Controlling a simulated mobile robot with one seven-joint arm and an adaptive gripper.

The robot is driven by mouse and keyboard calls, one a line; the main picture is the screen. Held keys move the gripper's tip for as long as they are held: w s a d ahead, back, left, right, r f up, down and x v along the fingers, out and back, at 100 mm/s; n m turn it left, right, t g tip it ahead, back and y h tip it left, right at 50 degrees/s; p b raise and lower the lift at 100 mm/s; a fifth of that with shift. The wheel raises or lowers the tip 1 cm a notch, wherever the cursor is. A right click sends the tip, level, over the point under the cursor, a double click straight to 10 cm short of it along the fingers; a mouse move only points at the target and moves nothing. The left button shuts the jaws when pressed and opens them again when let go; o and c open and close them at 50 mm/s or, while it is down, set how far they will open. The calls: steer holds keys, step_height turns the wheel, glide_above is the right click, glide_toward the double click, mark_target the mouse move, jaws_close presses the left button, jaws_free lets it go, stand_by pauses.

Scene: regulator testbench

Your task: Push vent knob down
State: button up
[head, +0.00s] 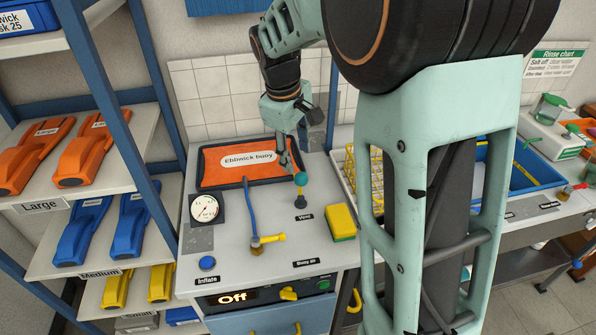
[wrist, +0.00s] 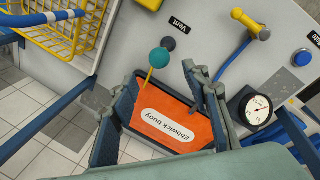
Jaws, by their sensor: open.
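The vent knob is a teal ball (head: 300,179) above a dark base (head: 300,201), behind the "Vent" label on the bench. In the wrist view the teal ball (wrist: 159,57) shows beyond and between my finger ends, with a thin yellow piece beside it and the dark base (wrist: 169,43) near the label. My gripper (head: 288,162) points down just behind and above the ball in the head view. In the wrist view its fingers (wrist: 160,75) are spread apart with nothing held. I cannot tell whether a finger touches the ball.
The orange "Ebbwick buoy" (head: 225,167) lies behind the knob. A blue hose (head: 250,210), yellow-handled valve (head: 268,239) and gauge (head: 205,208) stand to the left. A yellow-green sponge (head: 340,222) lies at right, near a yellow wire basket (head: 350,172). The inflate button (head: 207,263) is front left.

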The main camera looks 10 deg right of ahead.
mark_target(300, 176)
steer(key=f, duration=0.2)
steer(key=w+d+f, duration=0.1)
steer(key=f, duration=0.5)
steer(key=shift+w+d+f, duration=0.2)
steer(key=shift+f, duration=0.05)
jaws_close()
